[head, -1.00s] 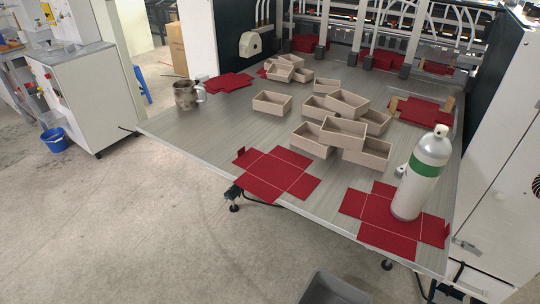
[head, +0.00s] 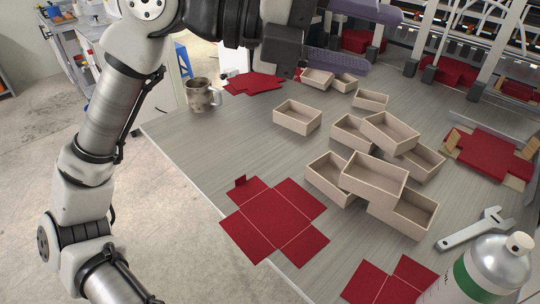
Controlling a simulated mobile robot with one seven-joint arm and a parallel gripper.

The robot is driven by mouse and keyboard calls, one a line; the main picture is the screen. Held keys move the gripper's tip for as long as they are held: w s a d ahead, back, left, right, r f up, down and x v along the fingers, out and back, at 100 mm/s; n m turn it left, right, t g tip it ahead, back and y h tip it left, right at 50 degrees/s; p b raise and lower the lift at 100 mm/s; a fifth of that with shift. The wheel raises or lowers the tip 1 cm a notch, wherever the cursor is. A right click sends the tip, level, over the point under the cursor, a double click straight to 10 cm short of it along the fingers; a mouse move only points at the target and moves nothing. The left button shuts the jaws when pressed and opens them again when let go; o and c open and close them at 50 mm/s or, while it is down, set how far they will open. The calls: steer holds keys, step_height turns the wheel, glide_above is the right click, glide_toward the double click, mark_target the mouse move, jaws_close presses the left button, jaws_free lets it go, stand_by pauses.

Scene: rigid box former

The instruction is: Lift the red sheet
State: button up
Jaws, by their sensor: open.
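Several flat red cross-shaped sheets lie about; the frames do not single one out. One red sheet (head: 274,219) lies uncovered at the near edge of the table, with a small tab standing up at its left. A second red sheet (head: 377,286) lies at the bottom, partly out of frame and next to the bottle. A third red sheet (head: 255,83) lies at the back left.
Open beige boxes (head: 372,172) stand piled mid-table. A metal mug (head: 200,96) is at the left edge. A white and green bottle (head: 484,273) and a wrench (head: 474,229) are at the right. More red sheets sit in a holder (head: 519,182) at right. Bare table (head: 235,145) lies left of the boxes.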

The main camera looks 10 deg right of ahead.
steer(key=w+f+n+t+y, duration=0.3)
steer(key=w+f+n+y, duration=0.35)
steer(key=w+f, duration=0.35)
steer(key=w+a+f+n+y, duration=0.3)
steer(key=a+f+y, duration=0.2)
steer(key=a, duration=0.2)
steer(key=w+a+f+n+y, duration=0.3)
steer(key=a+f+n+y, duration=0.1)
steer(key=a+f, duration=0.15)
steer(key=f, duration=0.5)
steer(key=a+f+p, duration=0.1)
steer(key=f, duration=0.1)
steer(key=shift+f, duration=0.4)
steer(key=shift+a+f+p, duration=0.2)
steer(key=shift+f+p, duration=1)
steer(key=shift+f, duration=1.7)
steer(key=c, duration=1)
steer(key=shift+r, duration=0.1)
steer(key=shift+c, duration=0.2)
